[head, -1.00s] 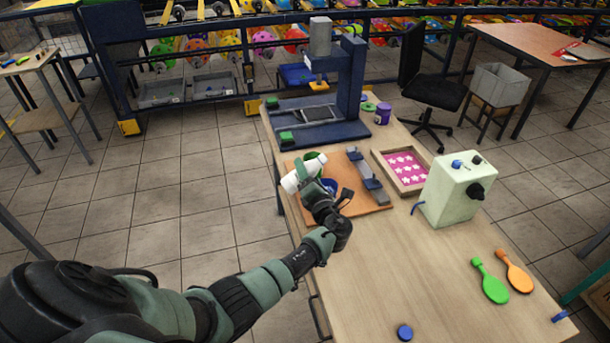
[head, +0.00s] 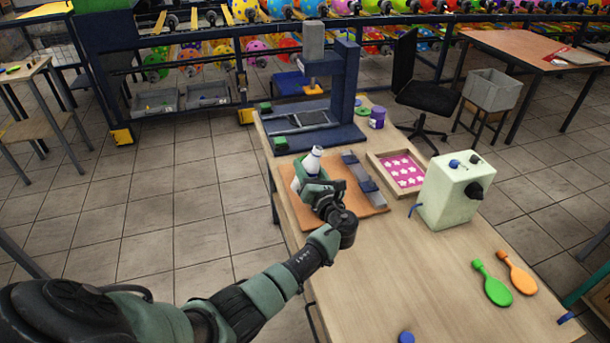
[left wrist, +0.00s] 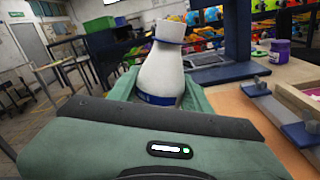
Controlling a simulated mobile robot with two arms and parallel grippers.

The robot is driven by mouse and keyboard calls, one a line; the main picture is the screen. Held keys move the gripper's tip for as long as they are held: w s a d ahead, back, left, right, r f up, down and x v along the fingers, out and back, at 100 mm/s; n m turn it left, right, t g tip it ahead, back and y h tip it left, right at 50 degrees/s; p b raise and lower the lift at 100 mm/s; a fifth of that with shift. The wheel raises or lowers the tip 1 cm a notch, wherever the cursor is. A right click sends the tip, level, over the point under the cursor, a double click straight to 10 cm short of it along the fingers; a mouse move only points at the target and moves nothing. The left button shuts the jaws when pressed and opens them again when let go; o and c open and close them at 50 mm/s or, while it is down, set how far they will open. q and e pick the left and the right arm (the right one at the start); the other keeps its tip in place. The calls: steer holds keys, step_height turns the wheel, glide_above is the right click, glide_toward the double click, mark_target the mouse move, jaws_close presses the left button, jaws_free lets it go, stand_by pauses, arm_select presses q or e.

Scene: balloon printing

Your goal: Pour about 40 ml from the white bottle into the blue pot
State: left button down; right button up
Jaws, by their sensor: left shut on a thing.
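The white bottle (head: 312,163) stands nearly upright in my left gripper (head: 313,190), its top leaning slightly right, over the brown board on the bench. In the left wrist view the bottle (left wrist: 160,75) shows a white top with a blue ring and a blue band low on its body. The left gripper (left wrist: 158,100) is shut around its lower body. The blue pot cannot be made out now; my gripper and hand cover that part of the board. Any liquid is not visible. My right gripper is not in view.
The brown board (head: 365,208) carries a grey-blue bar fixture (head: 359,172). A blue press (head: 345,85) stands behind, with a purple tub (head: 377,118) beside it. A pink-filled tray (head: 374,158) and pale green box (head: 450,190) are to the right.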

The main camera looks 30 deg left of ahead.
mark_target(317, 162)
arm_select(q)
steer(key=shift+w+d+n, duration=0.15)
steer(key=shift+n, duration=0.15)
steer(key=shift+r, duration=0.1)
steer(key=n+b, duration=0.1)
steer(key=w+d+n+b, duration=0.1)
steer(key=shift+r+n, duration=0.3)
steer(key=shift+n, duration=0.1)
steer(key=shift+w+d+r+n+b, duration=0.1)
steer(key=shift+w+r+n+b, duration=0.15)
steer(key=shift+b, duration=0.25)
steer(key=shift+w+d+r+n, duration=0.1)
steer(key=shift+r+n, duration=0.1)
steer(key=shift+n, duration=0.15)
